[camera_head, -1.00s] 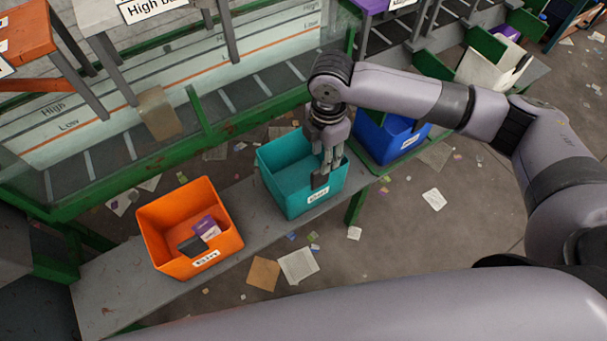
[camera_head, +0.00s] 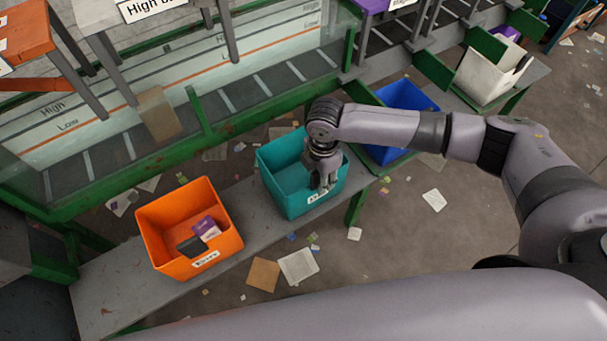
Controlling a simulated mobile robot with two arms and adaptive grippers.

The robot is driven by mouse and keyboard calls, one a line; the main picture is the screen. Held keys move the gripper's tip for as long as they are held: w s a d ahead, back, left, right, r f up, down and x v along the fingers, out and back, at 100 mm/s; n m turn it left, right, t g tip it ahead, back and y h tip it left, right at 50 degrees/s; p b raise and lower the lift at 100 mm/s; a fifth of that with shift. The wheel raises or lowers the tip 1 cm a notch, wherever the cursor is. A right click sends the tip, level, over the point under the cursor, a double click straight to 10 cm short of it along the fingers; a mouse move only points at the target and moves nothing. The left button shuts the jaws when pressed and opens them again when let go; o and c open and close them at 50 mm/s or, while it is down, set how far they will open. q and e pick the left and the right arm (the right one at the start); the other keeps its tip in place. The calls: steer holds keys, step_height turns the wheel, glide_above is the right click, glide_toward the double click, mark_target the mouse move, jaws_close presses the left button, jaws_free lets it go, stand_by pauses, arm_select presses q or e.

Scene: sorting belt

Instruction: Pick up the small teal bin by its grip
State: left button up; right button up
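The small teal bin (camera_head: 283,172) stands upright on the grey bench between an orange bin and a blue bin. Its visible inside looks empty. My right gripper (camera_head: 325,188) points down over the near right part of the teal bin, at its near wall, and partly covers the white label there. The fingers look close around the near rim, but I cannot tell whether they touch it or how far apart they are. My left gripper is not in view.
The orange bin (camera_head: 160,222) on the left holds several small boxes. The blue bin (camera_head: 405,97) is close on the right, partly behind my arm. A white bin (camera_head: 480,78) stands farther right. The grey bench (camera_head: 110,288) is bare at its left end. Litter lies on the floor.

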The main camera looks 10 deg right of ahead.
steer(key=shift+c, duration=0.2)
jaws_close()
stand_by(0.6)
